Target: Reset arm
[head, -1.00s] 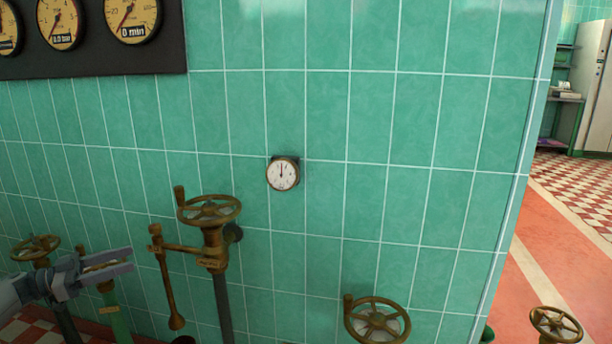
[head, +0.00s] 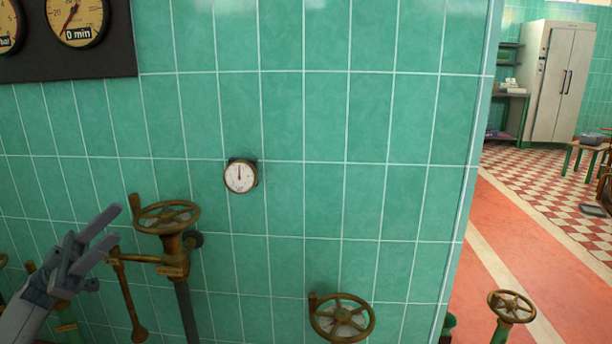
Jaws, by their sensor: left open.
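My left gripper (head: 103,237) is at the lower left of the head view. Its two grey fingers are apart, point up and to the right, and have nothing between them. It appears just left of a brass valve with a handwheel (head: 166,217) and a hanging lever (head: 127,295); I cannot tell the exact gap in depth. My right gripper is not in view.
A green tiled wall (head: 310,120) fills the middle, with a small round dial (head: 240,176) on it. A dark gauge panel (head: 110,64) is at upper left. More handwheels stand at the bottom middle (head: 341,318) and lower right (head: 512,306). Open floor (head: 540,250) lies right, before a cabinet (head: 558,80).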

